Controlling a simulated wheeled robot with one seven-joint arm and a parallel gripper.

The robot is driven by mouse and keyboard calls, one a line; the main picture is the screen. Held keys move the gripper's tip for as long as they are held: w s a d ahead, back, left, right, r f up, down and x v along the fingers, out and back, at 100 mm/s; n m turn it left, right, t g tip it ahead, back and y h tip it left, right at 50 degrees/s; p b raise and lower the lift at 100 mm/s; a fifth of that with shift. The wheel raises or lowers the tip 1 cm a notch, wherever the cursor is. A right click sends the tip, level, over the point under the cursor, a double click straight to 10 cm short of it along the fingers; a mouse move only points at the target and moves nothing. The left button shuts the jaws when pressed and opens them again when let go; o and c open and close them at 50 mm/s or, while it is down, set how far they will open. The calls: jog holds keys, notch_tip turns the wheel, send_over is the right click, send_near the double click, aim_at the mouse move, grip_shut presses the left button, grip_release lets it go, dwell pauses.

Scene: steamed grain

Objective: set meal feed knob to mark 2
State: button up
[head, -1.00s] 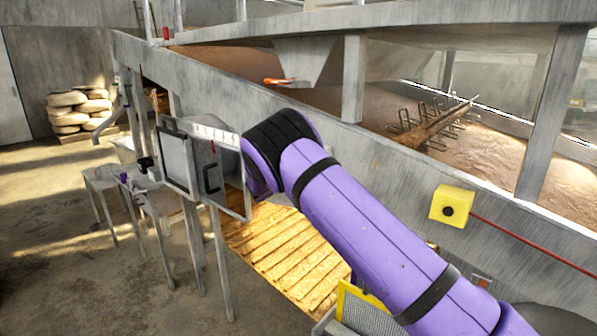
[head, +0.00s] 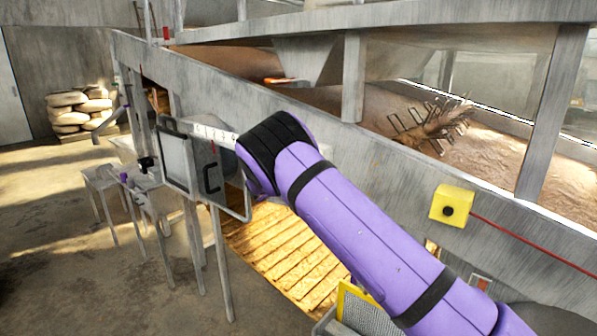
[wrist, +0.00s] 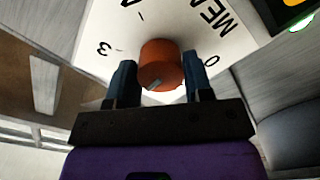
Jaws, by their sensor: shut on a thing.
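The orange meal feed knob (wrist: 160,62) stands out from a white dial plate (wrist: 150,28) in the wrist view. The plate carries black lettering, partly cut off, with a "3" on the left and a "0" on the right. My gripper (wrist: 161,80) has one dark finger on each side of the knob and is shut on it. A short pale line shows on the knob's near lower part. Which mark it lines up with I cannot tell. In the head view my purple arm hides the gripper and the knob.
A grey framed panel (head: 209,170) with a white scale strip stands left of my wrist. A yellow box with a black button (head: 452,206) is on the trough wall to the right. A wooden slatted platform (head: 275,245) lies below my arm.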

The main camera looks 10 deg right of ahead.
jog(key=o, duration=0.9)
jog(key=shift+a, duration=0.1)
jog(key=v, duration=1)
jog(key=shift+s+a, duration=0.25)
jog(key=shift+a, duration=0.05)
